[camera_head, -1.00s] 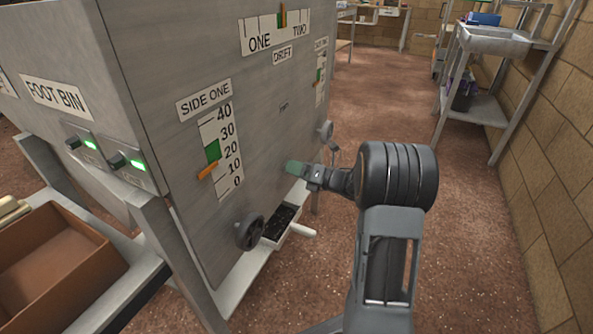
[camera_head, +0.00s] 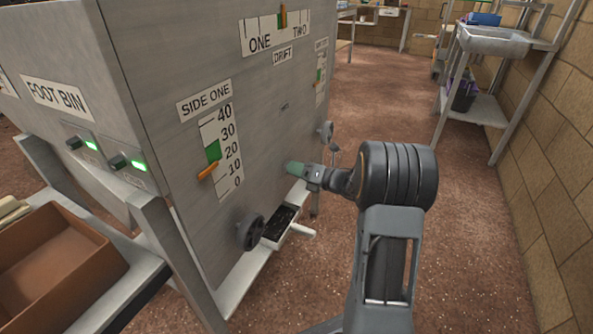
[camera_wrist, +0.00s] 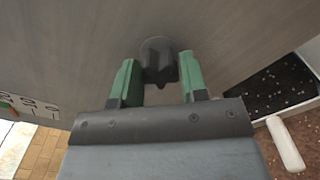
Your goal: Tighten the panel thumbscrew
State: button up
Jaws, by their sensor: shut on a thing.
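The panel thumbscrew (camera_wrist: 159,58) is a dark round knob with a ridged, pointed lower side, on the grey panel in the wrist view. My gripper (camera_wrist: 158,68) has a green finger on each side of it and is shut on it. In the head view my gripper (camera_head: 292,168) meets the panel (camera_head: 262,160) right of the SIDE ONE scale, and its fingers hide the thumbscrew there. How far the screw is seated cannot be told.
A black handwheel (camera_head: 250,232) and a dark-filled tray with a white handle (camera_head: 301,230) sit low on the panel. Another handwheel (camera_head: 326,132) is farther along. A brown bin (camera_head: 60,262) stands at left. Floor to the right is open up to a shelf cart (camera_head: 478,100).

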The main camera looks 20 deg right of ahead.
jog(key=m+p, duration=1.1)
jog(key=m, duration=0.3)
jog(key=shift+d+r+m, duration=0.1)
jog(key=shift+m, duration=0.2)
jog(key=o, duration=0.3)
jog(key=c, duration=0.5)
jog(key=shift+o, duration=0.2)
jog(key=shift+m, duration=0.4)
jog(key=shift+m+p, duration=0.5)
jog(key=shift+p, duration=0.15)
